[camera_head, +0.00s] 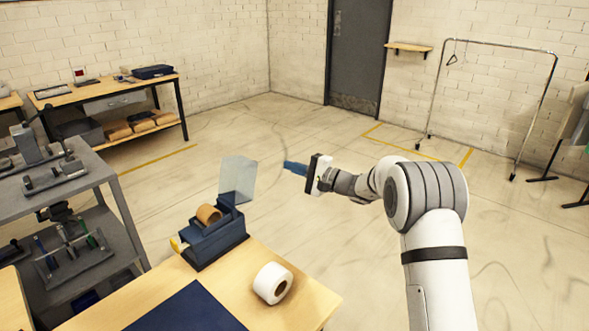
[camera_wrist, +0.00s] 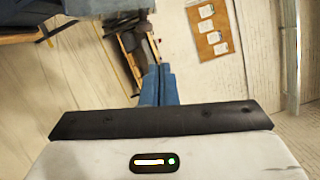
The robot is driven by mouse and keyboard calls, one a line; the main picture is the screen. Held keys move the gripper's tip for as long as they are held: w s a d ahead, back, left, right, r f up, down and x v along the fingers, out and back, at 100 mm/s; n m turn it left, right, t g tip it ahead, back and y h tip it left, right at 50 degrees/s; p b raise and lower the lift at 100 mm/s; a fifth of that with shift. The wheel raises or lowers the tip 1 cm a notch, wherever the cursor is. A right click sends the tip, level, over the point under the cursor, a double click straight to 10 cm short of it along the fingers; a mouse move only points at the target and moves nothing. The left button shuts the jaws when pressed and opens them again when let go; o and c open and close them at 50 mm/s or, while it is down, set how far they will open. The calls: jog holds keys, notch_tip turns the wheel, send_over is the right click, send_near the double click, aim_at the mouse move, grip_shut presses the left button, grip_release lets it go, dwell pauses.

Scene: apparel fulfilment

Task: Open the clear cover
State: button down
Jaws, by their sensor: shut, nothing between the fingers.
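The clear cover (camera_head: 238,178) is a see-through panel standing roughly upright at the back of a dark blue tape dispenser (camera_head: 215,243). A roll of brown tape (camera_head: 208,214) shows in the dispenser, uncovered from above. My gripper (camera_head: 287,166) is to the right of the cover in the head view, apart from it, with its blue fingers pointing left. The fingers (camera_wrist: 158,84) are together and empty in the wrist view. I cannot make out the cover for certain in the wrist view.
A white tape roll (camera_head: 273,283) and a dark blue mat (camera_head: 190,310) are on the wooden table (camera_head: 312,300). A grey shelf cart (camera_head: 100,172) stands at the left. The floor beyond the table is clear. A pinboard (camera_wrist: 209,30) shows in the wrist view.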

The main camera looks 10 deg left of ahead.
aim_at(246, 158)
jog(key=s+a+r+p, duration=0.1)
jog(key=s+a, duration=0.1)
jog(key=a, duration=0.6)
jog(key=shift+r, duration=0.2)
jog(key=shift+s+b, duration=0.1)
jog(key=shift+b, duration=0.2)
jog(key=shift+s+n+b, duration=0.2)
jog(key=shift+n+b, duration=0.1)
jog(key=shift+b, duration=0.4)
jog(key=shift+s+a+r+n+h+b, duration=0.2)
jog(key=shift+s+r+n+b, duration=0.3)
jog(key=shift+b, duration=0.45)
jog(key=shift+s+a+r+n+h+b, duration=0.15)
jog(key=shift+r+n+b, duration=0.25)
jog(key=shift+r+b, duration=0.4)
jog(key=shift+f, duration=0.15)
